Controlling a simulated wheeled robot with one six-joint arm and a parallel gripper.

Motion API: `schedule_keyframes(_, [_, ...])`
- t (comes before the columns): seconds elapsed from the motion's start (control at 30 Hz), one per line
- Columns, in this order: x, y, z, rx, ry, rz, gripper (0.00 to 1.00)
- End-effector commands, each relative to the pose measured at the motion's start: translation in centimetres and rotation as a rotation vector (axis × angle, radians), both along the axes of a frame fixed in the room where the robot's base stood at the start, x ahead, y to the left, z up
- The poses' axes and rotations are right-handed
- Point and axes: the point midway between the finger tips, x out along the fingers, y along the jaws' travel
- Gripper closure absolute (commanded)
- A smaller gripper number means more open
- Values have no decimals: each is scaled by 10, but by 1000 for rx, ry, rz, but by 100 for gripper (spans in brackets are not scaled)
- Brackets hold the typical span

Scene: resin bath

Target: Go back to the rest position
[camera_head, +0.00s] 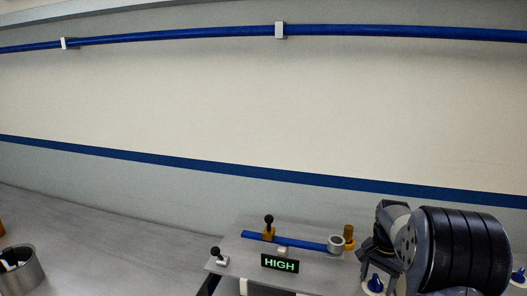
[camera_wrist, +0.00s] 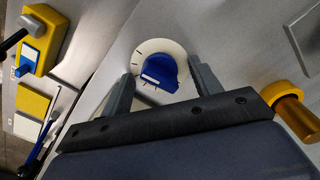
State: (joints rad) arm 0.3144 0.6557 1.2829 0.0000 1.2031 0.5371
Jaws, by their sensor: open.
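My gripper (camera_wrist: 160,70) is open in the wrist view, with one finger on each side of a blue knob (camera_wrist: 158,72) on a round white dial (camera_wrist: 146,50). The fingers show clear gaps to the knob; I cannot tell how far above the dial their tips are. In the head view my gripper (camera_head: 371,252) is at the lower right, pointing down. A blue knob (camera_head: 375,284) on a white base shows just below it.
A brass post (camera_wrist: 296,116) stands right of my gripper. A metal cup (camera_head: 27,268) is at far left. The bench between is bare.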

Motion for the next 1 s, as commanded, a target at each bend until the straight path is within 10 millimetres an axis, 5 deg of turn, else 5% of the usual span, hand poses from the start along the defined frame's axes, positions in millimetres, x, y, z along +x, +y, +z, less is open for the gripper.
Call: schedule_keyframes(1.0, [0,0,0,0,0,816,40])
